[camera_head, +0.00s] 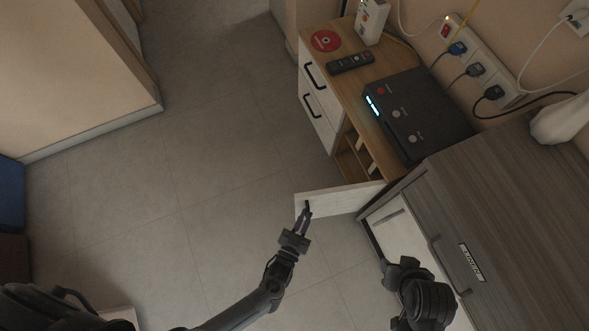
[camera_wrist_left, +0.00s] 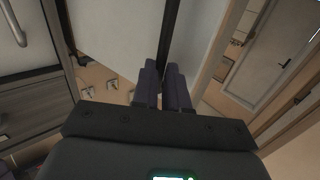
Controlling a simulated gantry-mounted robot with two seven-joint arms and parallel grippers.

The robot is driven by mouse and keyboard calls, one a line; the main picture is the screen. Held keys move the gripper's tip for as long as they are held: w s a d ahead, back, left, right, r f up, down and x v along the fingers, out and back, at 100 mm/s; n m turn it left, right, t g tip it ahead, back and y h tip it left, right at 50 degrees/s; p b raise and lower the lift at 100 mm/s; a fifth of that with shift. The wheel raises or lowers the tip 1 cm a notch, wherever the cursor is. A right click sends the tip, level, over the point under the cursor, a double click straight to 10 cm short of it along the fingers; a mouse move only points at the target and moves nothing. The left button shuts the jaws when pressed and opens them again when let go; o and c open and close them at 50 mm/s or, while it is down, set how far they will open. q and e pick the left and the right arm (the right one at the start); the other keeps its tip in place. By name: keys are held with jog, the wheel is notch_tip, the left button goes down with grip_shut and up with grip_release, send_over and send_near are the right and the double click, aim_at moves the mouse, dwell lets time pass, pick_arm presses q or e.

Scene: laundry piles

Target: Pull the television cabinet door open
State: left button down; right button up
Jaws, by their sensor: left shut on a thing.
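The television cabinet (camera_head: 345,85) has a wooden top and stands at the upper right of the head view. Its white door (camera_head: 342,201) stands open, sticking out to the left from the cabinet front and showing an open compartment (camera_head: 352,155) with shelves. My left gripper (camera_head: 306,212) is at the door's outer end, shut on the dark door handle (camera_head: 308,206). In the left wrist view my left fingers (camera_wrist_left: 163,85) close around a dark upright bar beside a pale panel. My right gripper (camera_head: 398,270) is low at the right, in front of the grey cabinet; its fingers are unclear.
White drawers (camera_head: 318,98) with black handles are beside the compartment. A black box (camera_head: 415,115), a remote (camera_head: 350,63) and a red disc (camera_head: 325,41) lie on top. A grey wood-grain cabinet (camera_head: 500,210) stands close at the right. The tiled floor (camera_head: 190,170) at left is clear.

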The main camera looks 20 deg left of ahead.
pick_arm(q)
jog(key=shift+s+d+f, duration=0.1)
jog(key=shift+d, duration=0.5)
pick_arm(e)
jog(key=shift+f, duration=0.1)
pick_arm(q)
jog(key=c, duration=1.5)
grip_release()
jog(key=shift+o, duration=1.2)
jog(key=shift+w+d, duration=0.25)
jog(key=shift+d, duration=0.2)
jog(key=shift+o, duration=0.5)
jog(key=shift+w+d, duration=0.15)
jog(key=shift+d, duration=0.15)
jog(key=shift+a, duration=0.25)
pick_arm(e)
jog(key=shift+w+d+r, duration=0.2)
jog(key=shift+w+d, duration=0.15)
jog(key=shift+d, duration=0.3)
pick_arm(q)
jog(key=s+a+p, duration=0.1)
jog(key=s+p, duration=0.1)
jog(key=s, duration=0.8)
jog(key=shift+s, duration=0.35)
pick_arm(e)
jog(key=shift+r, duration=1.2)
